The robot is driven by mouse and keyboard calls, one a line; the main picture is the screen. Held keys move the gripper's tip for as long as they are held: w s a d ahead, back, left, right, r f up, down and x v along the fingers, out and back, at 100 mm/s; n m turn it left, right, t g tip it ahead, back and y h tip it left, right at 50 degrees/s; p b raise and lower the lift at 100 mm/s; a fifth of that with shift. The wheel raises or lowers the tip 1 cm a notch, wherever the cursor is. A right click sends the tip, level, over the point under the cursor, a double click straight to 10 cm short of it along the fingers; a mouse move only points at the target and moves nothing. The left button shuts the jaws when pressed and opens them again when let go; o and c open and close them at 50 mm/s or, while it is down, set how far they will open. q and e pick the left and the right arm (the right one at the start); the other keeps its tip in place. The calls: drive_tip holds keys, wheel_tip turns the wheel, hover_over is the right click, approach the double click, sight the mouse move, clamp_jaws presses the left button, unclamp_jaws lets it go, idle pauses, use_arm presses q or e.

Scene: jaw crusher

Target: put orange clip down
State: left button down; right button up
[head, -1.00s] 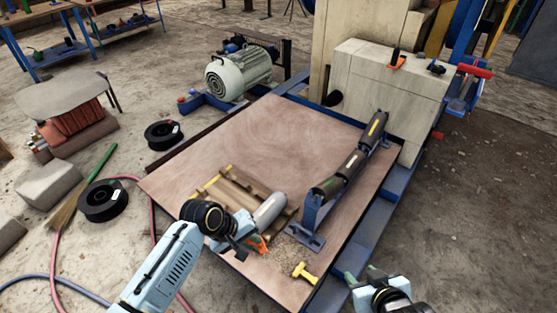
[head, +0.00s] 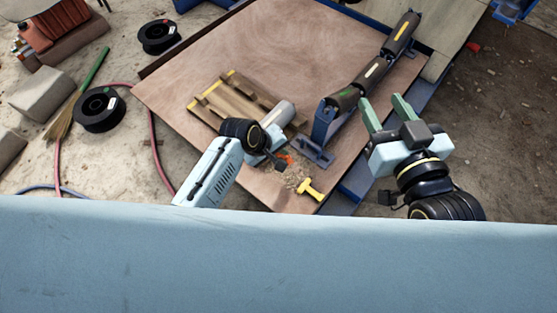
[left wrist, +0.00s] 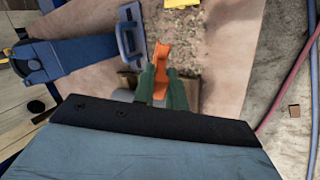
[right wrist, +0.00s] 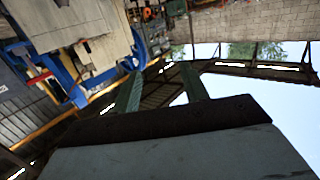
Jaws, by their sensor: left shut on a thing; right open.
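The orange clip (left wrist: 162,62) shows in the left wrist view between the green fingertips of my left gripper (left wrist: 162,90), which is shut on it. In the head view the clip (head: 286,157) is a small orange patch, mostly hidden by my left gripper (head: 277,160), low over the wooden board (head: 255,55). I cannot tell whether the clip touches the board. My right gripper (head: 388,112) is open and empty, raised to the right of the board; its spread fingers (right wrist: 162,85) also show in the right wrist view.
A yellow hammer-like tool (head: 311,188) and a patch of crumbs (head: 296,175) lie near the clip. A roller frame (head: 345,97) stands to the right, a wooden pallet (head: 240,100) to the left. The upper middle of the board is bare.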

use_arm(q)
wheel_tip(320, 180, down, 7)
drive_tip(key=b, duration=0.4)
drive_tip(key=shift+r, duration=0.2)
drive_tip(key=shift+f+b, duration=0.3)
drive_tip(key=shift+f, duration=0.05)
use_arm(e)
drive_tip(key=s+r+t+y, duration=0.3)
drive_tip(key=s+r+t, duration=0.1)
drive_tip(key=r+t, duration=0.6)
drive_tip(key=shift+a+r, duration=0.25)
drive_tip(key=shift+r, duration=0.35)
use_arm(q)
drive_tip(key=shift+f, duration=0.15)
drive_tip(key=c, duration=1.4)
unclamp_jaws()
drive_tip(key=shift+c, duration=0.2)
